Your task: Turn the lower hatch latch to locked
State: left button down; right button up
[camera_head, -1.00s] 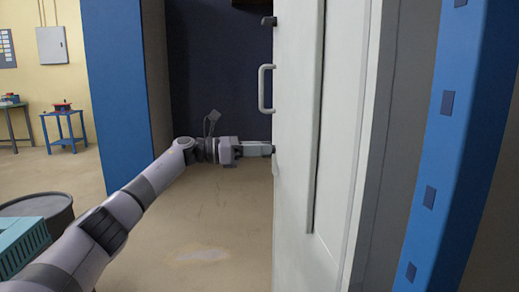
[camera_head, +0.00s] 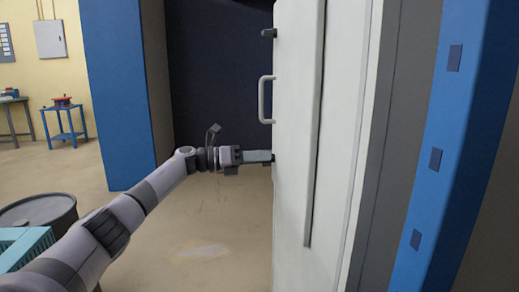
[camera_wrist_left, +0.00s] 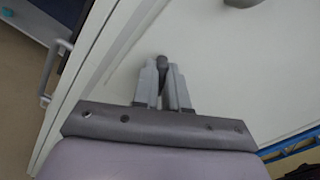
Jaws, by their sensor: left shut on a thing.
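The white hatch door (camera_head: 296,200) stands on the right of the head view, seen at a steep angle. The lower latch is a small dark grey lever (camera_wrist_left: 162,63) on the white hatch face in the left wrist view. My left gripper (camera_head: 268,157) is at the door's left side, below the handle, and it also shows in the left wrist view (camera_wrist_left: 163,75). Its two fingers are shut on the latch, one on each side. The upper latch (camera_head: 268,33) is a dark knob above the handle. My right gripper is not in view.
A light grey bar handle (camera_head: 264,100) sticks out from the door between the latches. A blue frame post (camera_head: 450,150) stands at the right. A dark drum (camera_head: 40,212) and a teal crate (camera_head: 22,248) are at the lower left. Open floor lies between.

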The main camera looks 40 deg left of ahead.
pick_arm(q)
jog(key=shift+f+n+p, duration=0.15)
jog(key=shift+n+p, duration=3.25)
jog(key=shift+n, duration=2.4)
jog(key=c, duration=1.2)
grip_release()
jog(key=shift+o, duration=0.2)
jog(key=shift+a, duration=0.1)
jog(key=b+v, duration=0.1)
jog(key=v, duration=0.6)
